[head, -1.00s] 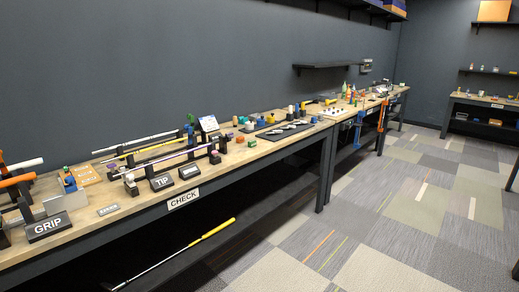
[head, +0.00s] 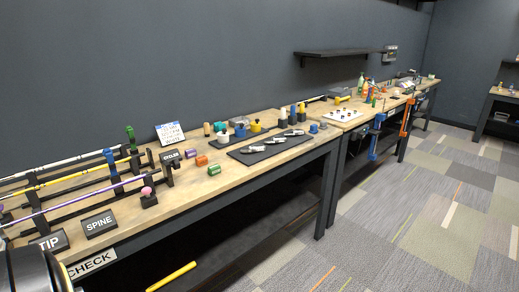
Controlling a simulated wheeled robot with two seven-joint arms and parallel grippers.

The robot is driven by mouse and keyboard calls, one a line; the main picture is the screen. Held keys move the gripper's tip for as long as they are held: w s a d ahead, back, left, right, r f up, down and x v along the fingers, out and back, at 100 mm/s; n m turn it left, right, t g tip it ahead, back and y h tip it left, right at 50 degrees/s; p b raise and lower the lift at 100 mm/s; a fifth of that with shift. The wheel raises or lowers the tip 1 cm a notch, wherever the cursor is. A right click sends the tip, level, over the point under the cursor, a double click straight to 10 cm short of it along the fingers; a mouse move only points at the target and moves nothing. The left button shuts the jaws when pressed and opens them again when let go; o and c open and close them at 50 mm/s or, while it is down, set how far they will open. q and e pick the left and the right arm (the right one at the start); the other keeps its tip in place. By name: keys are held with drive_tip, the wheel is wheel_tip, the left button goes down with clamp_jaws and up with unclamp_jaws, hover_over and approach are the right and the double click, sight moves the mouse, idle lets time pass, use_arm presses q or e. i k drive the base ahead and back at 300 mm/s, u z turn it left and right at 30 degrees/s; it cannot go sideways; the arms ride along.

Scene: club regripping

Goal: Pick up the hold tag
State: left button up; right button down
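I cannot make out a tag marked hold in the head view. Small coloured blocks lie on the near bench (head: 215,190): a purple one (head: 190,153), an orange one (head: 202,161) and a green one (head: 214,169). Their markings are too small to read. A small white-and-blue card (head: 170,132) leans upright behind them. A dark rounded part, which looks like my own arm, covers the lower left corner. Neither gripper's fingers show.
Shafts lie across black racks at left, behind the TIP sign (head: 50,241) and SPINE sign (head: 99,224). Carpet at right is free.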

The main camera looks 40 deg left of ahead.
sight(200, 161)
drive_tip(key=u, duration=0.1)
drive_tip(key=i, duration=1.95)
drive_tip(key=u, duration=0.65)
